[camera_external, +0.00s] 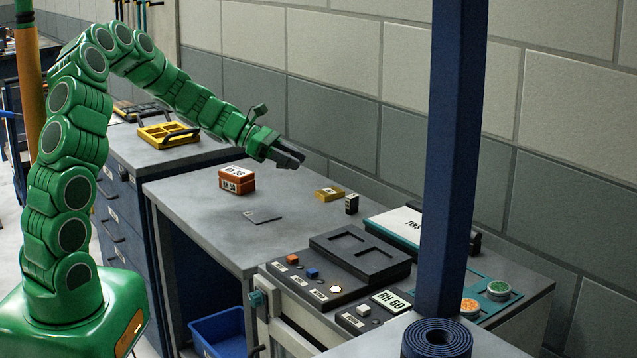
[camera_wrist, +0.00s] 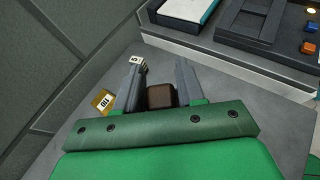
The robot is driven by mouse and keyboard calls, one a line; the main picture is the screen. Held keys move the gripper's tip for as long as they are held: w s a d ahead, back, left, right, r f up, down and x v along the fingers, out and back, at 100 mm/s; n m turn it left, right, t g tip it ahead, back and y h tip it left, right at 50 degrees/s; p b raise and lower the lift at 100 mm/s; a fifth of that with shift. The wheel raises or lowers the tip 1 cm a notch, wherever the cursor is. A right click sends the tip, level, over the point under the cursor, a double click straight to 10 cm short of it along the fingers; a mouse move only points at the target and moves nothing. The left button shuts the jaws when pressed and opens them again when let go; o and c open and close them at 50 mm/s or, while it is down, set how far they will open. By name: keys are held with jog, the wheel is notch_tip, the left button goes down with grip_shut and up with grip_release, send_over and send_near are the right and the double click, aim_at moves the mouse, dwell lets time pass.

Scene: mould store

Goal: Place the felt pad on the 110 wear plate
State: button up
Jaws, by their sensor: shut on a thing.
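The 110 wear plate (camera_external: 329,194) is a small yellow block with a white label, lying on the grey bench. In the wrist view its "110" label is readable on the plate (camera_wrist: 103,101), left of my fingers. My gripper (camera_external: 288,157) is above the bench near the wall, up and to the left of the plate in the external view. In the wrist view my gripper (camera_wrist: 158,76) is shut on a brown block-like piece, which looks to be the felt pad (camera_wrist: 160,97). The pad cannot be made out in the external view.
A black block with a white label (camera_external: 351,204) stands close beside the plate. An orange-brown block (camera_external: 237,180) and a thin grey plate (camera_external: 262,216) lie to the left. A black tray (camera_external: 360,255) and control panel are at the front right. The bench between is clear.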

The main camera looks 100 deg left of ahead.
jog(key=shift+n+y, duration=0.8)
jog(key=a, duration=0.2)
jog(key=a+r, duration=0.1)
jog(key=a, duration=0.1)
jog(key=shift+w, duration=0.4)
send_over(336, 192)
jog(key=s+d, duration=0.1)
notch_tip(336, 192, down, 8)
jog(key=shift+f, duration=0.1)
jog(key=shift+w+a+f, duration=0.35)
jog(key=shift+a+f, duration=0.15)
jog(key=shift+w+a+f, duration=0.15)
jog(key=shift+f, duration=1.65)
jog(key=o, duration=1.1)
jog(key=shift+f, duration=0.15)
jog(key=shift+c, duration=0.2)
